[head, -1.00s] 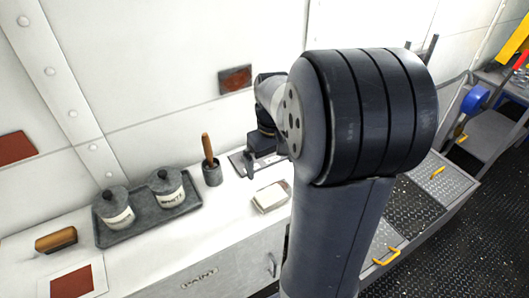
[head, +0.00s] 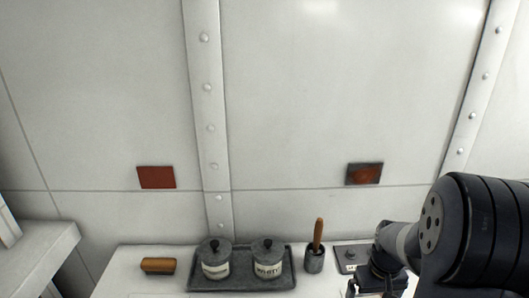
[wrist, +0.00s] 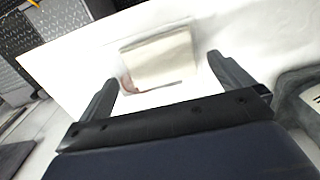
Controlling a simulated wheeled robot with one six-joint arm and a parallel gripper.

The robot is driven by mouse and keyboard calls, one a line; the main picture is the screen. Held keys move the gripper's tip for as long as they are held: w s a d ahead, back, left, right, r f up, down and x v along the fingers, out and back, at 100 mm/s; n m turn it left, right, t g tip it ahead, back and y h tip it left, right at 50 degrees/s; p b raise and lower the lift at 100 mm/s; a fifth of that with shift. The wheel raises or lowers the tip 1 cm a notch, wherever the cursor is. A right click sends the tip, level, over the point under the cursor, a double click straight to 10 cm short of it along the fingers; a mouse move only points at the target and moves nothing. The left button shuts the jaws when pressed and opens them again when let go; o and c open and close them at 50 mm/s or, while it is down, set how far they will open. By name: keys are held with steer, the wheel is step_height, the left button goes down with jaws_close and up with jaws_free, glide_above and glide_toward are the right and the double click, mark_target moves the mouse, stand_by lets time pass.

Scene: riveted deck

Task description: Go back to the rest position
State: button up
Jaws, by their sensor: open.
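My gripper (wrist: 162,85) is open in the wrist view, with its two fingers spread apart and nothing held between them. Beyond the fingertips, a pale folded cloth or pad (wrist: 160,58) with a reddish stain at one corner lies on the white counter (wrist: 85,55). In the head view my gripper (head: 378,290) shows only partly at the lower right, over the counter (head: 118,272), with its tips cut off by the frame's bottom edge.
A grey tray (head: 240,289) holds two lidded pots (head: 215,262) (head: 268,262). A wooden-handled tool stands in a cup (head: 314,263). A wooden block (head: 158,265) lies left. Open space lies above the counter.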

steer(key=shift+r, duration=0.4)
steer(key=shift+f, duration=0.1)
